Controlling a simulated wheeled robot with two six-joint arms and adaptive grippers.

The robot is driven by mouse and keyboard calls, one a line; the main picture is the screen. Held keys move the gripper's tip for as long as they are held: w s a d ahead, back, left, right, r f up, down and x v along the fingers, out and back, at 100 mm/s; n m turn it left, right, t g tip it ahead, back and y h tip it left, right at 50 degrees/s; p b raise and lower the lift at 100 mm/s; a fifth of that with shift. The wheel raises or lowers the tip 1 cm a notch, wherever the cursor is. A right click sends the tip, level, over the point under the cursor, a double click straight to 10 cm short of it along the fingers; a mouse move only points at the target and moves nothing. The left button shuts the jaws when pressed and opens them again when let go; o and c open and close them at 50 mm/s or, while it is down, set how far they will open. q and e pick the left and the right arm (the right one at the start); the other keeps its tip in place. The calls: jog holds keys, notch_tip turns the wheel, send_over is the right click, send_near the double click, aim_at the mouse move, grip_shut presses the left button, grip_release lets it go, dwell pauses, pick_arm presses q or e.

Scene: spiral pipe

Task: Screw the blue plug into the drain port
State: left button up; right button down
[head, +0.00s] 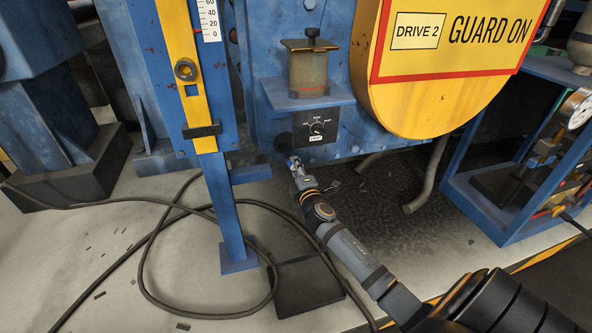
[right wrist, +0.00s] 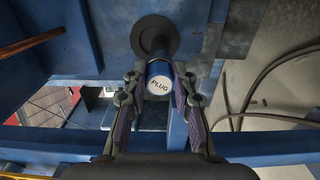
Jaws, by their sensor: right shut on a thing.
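The blue plug (right wrist: 157,71) has a white end face lettered PLUG, turned to the camera in the right wrist view. My right gripper (right wrist: 158,97) is shut on it, with one finger on each side. In the head view my right gripper (head: 295,164) is small, just below the machine's lower front edge. The drain port (right wrist: 145,33) is a dark round flange straight beyond the plug, roughly in line with it. It also shows in the head view (head: 283,142). The plug hides part of the port, so I cannot tell whether they touch. My left gripper is out of view.
A black selector knob panel (head: 316,127) and a shelf with an oil cup (head: 308,72) sit above the port. A blue post (head: 226,200) stands left of my right arm. Loose cables (head: 150,240) lie on the floor. A blue frame with a gauge (head: 580,108) stands right.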

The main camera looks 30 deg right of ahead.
pick_arm(q)
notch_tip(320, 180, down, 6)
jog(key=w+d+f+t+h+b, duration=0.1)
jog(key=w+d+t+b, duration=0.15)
jog(key=b, duration=0.35)
pick_arm(e)
jog(key=shift+w+d+m+b, duration=0.1)
jog(key=shift+m+b, duration=0.1)
jog(key=shift+m, duration=2.8)
jog(key=shift+w+m+b, duration=0.1)
jog(key=shift+m+b, duration=0.05)
jog(key=shift+m, duration=2.85)
jog(key=c, duration=1.4)
grip_release()
jog(key=shift+o, duration=0.6)
jog(key=shift+s+d+f, duration=0.1)
jog(key=shift+d, duration=0.1)
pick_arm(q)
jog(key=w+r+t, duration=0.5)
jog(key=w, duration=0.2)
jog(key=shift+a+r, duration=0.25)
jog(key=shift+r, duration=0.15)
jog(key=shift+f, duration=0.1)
pick_arm(e)
jog(key=shift+f, duration=0.1)
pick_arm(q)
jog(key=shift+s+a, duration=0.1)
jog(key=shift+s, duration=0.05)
pick_arm(e)
jog(key=shift+a, duration=0.2)
